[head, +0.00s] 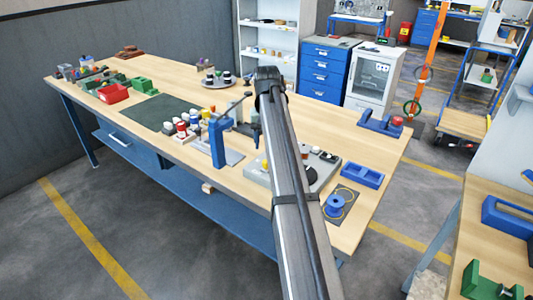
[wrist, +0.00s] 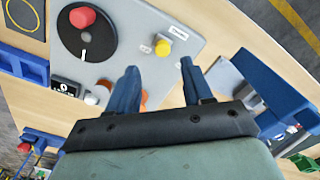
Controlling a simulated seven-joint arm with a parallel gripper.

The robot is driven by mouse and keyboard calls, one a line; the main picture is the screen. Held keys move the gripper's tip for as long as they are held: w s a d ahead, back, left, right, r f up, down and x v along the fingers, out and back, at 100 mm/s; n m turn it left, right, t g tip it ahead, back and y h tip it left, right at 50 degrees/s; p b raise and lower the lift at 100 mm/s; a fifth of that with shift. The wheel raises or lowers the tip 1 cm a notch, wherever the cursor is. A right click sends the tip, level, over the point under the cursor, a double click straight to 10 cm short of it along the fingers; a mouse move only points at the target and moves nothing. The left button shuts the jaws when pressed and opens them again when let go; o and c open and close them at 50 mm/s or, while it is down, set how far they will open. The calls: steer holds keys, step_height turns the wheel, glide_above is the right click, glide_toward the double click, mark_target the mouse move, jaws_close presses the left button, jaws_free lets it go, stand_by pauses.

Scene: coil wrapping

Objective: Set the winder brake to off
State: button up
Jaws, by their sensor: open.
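The grey control panel (wrist: 135,25) lies below my gripper in the wrist view. It carries a black dial with a red knob (wrist: 82,18), a yellow knob (wrist: 162,46) beside a small label, and an orange part (wrist: 143,97) partly hidden by a finger. The labels are too small to read, so I cannot tell which control is the winder brake. My gripper (wrist: 158,66) is open and empty, its blue fingers over the panel. In the head view, my arm hides much of the panel (head: 257,178).
A blue upright stand (head: 217,142) rises left of the panel, near several small coloured-top containers. A blue tray (head: 362,175) and a blue spool (head: 336,204) are to the right. A dark green mat (head: 153,113) covers part of the wooden bench.

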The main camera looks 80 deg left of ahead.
step_height(320, 180, up, 6)
steer(key=shift+r, duration=0.25)
steer(key=shift+w, duration=0.1)
stand_by(0.5)
